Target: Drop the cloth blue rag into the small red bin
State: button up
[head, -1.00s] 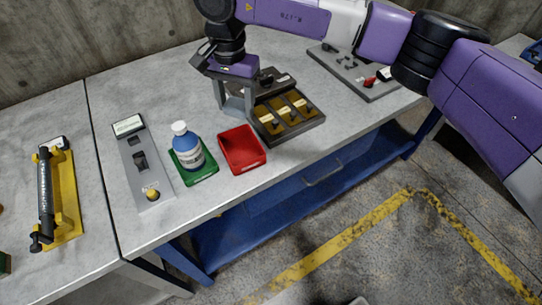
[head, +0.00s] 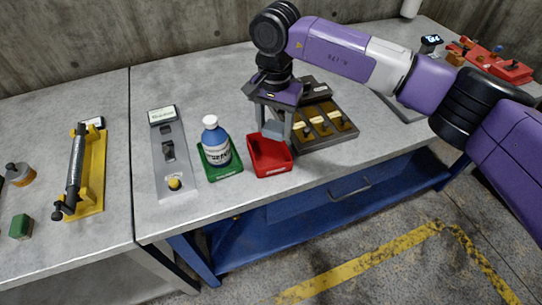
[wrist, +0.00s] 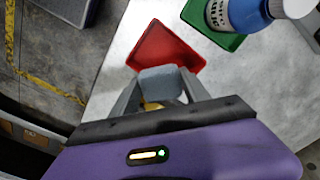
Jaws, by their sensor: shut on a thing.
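My gripper (head: 275,134) is shut on the blue-grey cloth rag (head: 274,129), which shows between the two fingers. In the wrist view, the rag (wrist: 161,82) is a small grey-blue block between the fingertips. The small red bin (head: 270,170) is an open, shallow tray near the front of the bench. In the head view, the fingertips overlap the bin's back part. In the wrist view, the rag overlaps the edge of the bin (wrist: 165,45) closest to the gripper. The exact height of the rag over the bin is hard to tell. The bin floor looks empty where visible.
A green tray (head: 222,174) holding a blue bottle (head: 215,143) stands just left of the bin. A dark tray with yellow-brown slots (head: 330,139) stands close on the right. A grey switch panel (head: 169,157) and a yellow fixture (head: 93,175) lie farther left.

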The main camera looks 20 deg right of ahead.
jog(key=o, duration=1.3)
jog(key=shift+r+b, duration=0.55)
jog(key=shift+r, duration=3.3)
